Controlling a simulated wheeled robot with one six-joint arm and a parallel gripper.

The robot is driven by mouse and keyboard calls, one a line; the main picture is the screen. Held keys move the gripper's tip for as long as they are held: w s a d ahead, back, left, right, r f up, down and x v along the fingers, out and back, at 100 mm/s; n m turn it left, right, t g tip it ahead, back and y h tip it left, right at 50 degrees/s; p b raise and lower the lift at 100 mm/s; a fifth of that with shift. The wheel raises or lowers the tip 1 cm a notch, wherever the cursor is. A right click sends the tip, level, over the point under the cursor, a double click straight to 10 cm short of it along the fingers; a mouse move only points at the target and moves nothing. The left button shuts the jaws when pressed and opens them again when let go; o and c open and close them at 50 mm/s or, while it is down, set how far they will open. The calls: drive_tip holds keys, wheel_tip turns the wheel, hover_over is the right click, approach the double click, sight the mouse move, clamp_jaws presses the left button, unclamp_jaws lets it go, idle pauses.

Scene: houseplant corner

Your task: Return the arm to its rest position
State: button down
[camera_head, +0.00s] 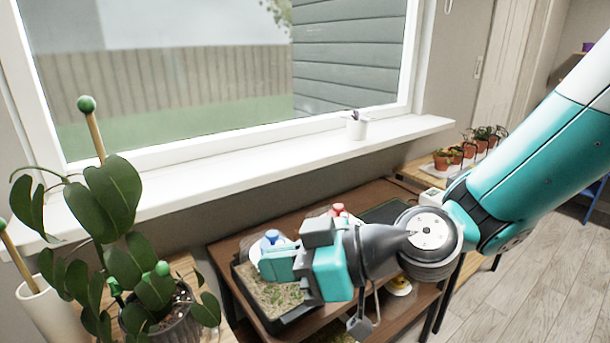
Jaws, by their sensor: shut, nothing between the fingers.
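My arm reaches in from the right edge of the picture, white and teal, with a dark grey wrist. My gripper (282,264) points left and hangs over the brown shelf table, in front of a tray (288,318) of soil with small green sprouts. Its fingers are shut with nothing held between them. The gripper hides part of the tray and of a white item with a blue top (271,237) behind it. Whether it touches either one I cannot tell.
A leafy plant (105,200) with green-capped stakes stands at the left. A white windowsill (250,170) with a small white pot (357,128) runs behind the table. A red-topped item (338,210) and a dark mat (385,212) lie beyond the gripper. Potted seedlings (455,155) stand back right; floor (530,270) is clear.

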drive_tip(key=s+d+r+m+g+h+p, duration=0.1)
drive_tip(key=s+d+r+m+h+p, duration=0.3)
drive_tip(key=d, duration=0.5)
drive_tip(key=s+d+r+m+g+h+p, duration=0.1)
drive_tip(key=s+d+r+m+h+p, duration=0.3)
drive_tip(key=d, duration=0.6)
wheel_tip(320, 180, up, 4)
drive_tip(key=s+h+p, duration=0.1)
drive_tip(key=s+h, duration=0.1)
drive_tip(key=shift+s+d+f+m, duration=0.2)
drive_tip(key=shift+s+d+m, duration=0.1)
drive_tip(key=shift+s, duration=0.1)
